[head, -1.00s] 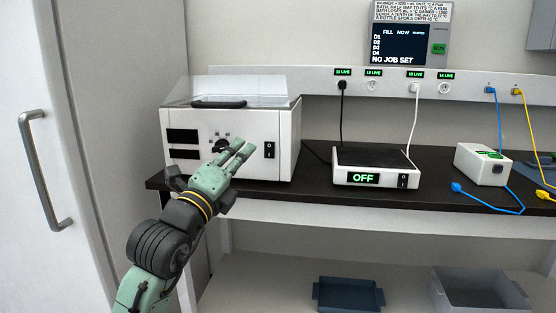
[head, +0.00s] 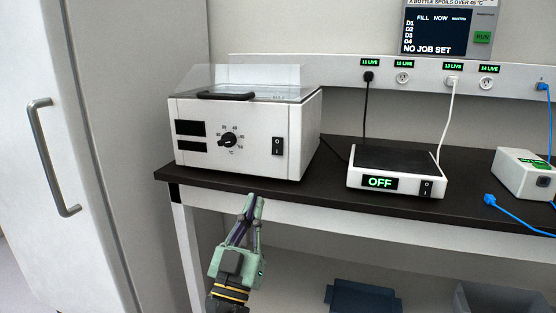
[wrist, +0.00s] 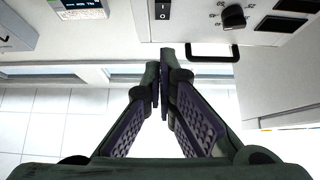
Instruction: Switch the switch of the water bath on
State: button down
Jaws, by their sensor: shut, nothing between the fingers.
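The water bath (head: 235,160) is a white box with a clear lid, a black dial (head: 228,140) and two dark displays. Its black rocker switch (head: 277,146) is at the right of the front panel, and its displays are dark. The switch also shows upside down at the top of the wrist view (wrist: 162,9). My gripper (head: 250,200) is shut and empty, in front of the bench edge, below and a little left of the switch. In the wrist view my gripper (wrist: 166,50) points toward the panel, with the fingertips apart from the switch.
A hotplate-like device (head: 395,165) reading OFF stands right of the bath on the dark bench (head: 330,205). A white box (head: 525,175) with a blue cable is farther right. A tall white cabinet (head: 90,120) stands at left. Sockets (head: 403,77) line the wall.

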jog(key=p, duration=0.7)
send_near(279, 141)
notch_tip(279, 141, up, 4)
jog(key=w, duration=0.2)
jog(key=w+d+f, duration=0.1)
jog(key=shift+w, duration=0.2)
